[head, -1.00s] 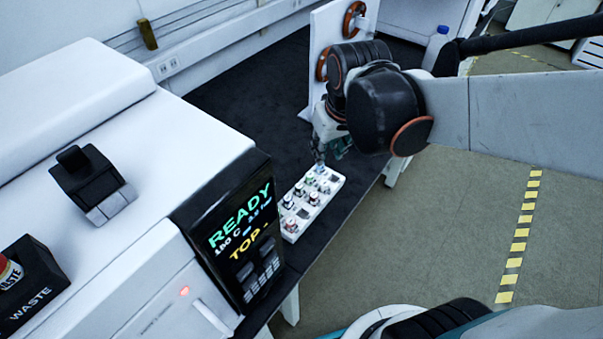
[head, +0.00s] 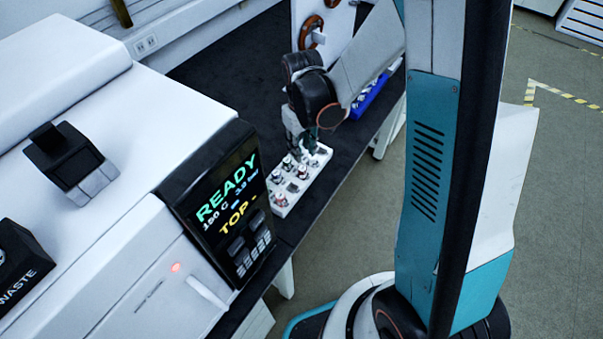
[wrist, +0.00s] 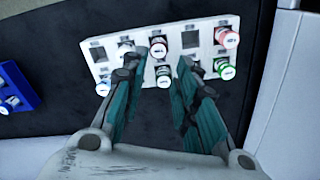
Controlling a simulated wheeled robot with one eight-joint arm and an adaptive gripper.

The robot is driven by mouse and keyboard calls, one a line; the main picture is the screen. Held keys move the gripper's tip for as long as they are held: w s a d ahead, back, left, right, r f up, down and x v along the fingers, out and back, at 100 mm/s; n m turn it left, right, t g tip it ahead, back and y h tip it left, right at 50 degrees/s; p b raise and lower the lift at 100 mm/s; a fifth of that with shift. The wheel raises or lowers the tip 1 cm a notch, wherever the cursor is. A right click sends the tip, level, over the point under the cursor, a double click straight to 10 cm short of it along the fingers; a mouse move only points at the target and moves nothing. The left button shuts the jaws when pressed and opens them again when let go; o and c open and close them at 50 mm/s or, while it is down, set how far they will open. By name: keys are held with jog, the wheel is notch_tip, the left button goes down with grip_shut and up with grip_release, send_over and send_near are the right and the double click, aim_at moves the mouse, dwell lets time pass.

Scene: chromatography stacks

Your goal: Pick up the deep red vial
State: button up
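A white vial rack (head: 318,165) stands on the dark bench beside the instrument; it also shows in the wrist view (wrist: 110,72). A vial with a dark red cap (wrist: 158,45) sits in the far row, and it looks like the deep red one. Another vial (wrist: 163,76) with a dark band and white label sits in the near row, just in front of it. My gripper (wrist: 160,68) is open, with its teal fingers spread to either side of these two vials. Nothing is visibly held. In the head view my gripper (head: 303,143) is at the rack's far end, partly hidden by my wrist.
In the wrist view, a bright red-ringed vial (wrist: 228,38) and a green vial (wrist: 224,70) sit at the right end. A pale-topped vial (wrist: 125,49) is left of the dark red one. A blue tray (head: 370,98) lies farther back. The instrument (head: 225,200) borders the rack's left.

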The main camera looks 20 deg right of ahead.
aim_at(302, 168)
notch_tip(302, 168, down, 10)
jog(key=b, duration=0.3)
jog(key=shift+w+f+b, duration=0.15)
jog(key=shift+f+b, duration=0.05)
jog(key=shift+b, duration=0.15)
jog(key=shift+r, duration=0.1)
jog(key=c, duration=0.7)
